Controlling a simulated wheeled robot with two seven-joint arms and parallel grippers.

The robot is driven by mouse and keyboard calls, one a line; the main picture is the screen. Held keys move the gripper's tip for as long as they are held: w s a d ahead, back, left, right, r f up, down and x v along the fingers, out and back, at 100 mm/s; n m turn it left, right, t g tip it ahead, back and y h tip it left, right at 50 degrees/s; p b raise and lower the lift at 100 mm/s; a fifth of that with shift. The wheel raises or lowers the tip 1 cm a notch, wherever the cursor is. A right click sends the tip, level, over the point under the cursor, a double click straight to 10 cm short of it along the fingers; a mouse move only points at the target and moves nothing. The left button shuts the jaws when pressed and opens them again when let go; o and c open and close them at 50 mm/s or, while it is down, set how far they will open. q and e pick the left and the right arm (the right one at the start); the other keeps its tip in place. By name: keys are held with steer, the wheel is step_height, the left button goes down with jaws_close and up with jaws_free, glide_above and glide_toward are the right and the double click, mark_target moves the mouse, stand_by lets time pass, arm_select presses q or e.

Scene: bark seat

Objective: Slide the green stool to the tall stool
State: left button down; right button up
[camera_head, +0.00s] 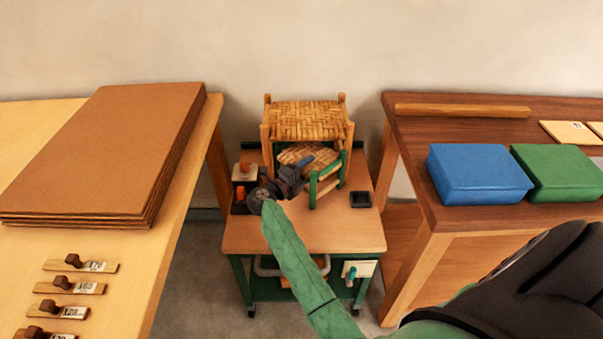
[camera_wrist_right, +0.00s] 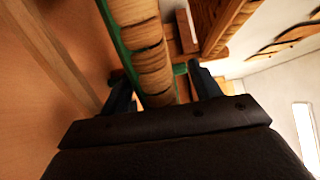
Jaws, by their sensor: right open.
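The tall stool (camera_head: 305,122), with a woven bark seat and light wood posts, stands at the back of the small wheeled cart. The green stool (camera_head: 330,181), lower, with a woven seat and green legs, stands in front of it, close to it; the gap cannot be told. My right gripper (camera_head: 303,168) is at the green stool's front left. In the right wrist view the open fingers (camera_wrist_right: 160,88) stand on either side of the green stool's woven seat edge (camera_wrist_right: 148,55), with space showing beside it. My left gripper is not in view.
The cart top (camera_head: 300,232) has a small dark tray (camera_head: 360,199) at right and a small block holder (camera_head: 243,174) at left. A workbench with brown sheets (camera_head: 110,150) is left; a darker table with blue (camera_head: 478,173) and green boxes (camera_head: 560,172) is right.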

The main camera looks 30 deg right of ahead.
steer(key=shift+d, duration=0.1)
steer(key=c, duration=1.4)
steer(key=shift+w, duration=1.45)
jaws_close()
steer(key=shift+o, duration=0.2)
jaws_free()
steer(key=shift+w+d, duration=0.2)
steer(key=shift+w, duration=0.65)
steer(key=o, duration=1.4)
steer(key=shift+c, duration=0.2)
steer(key=shift+a, duration=0.15)
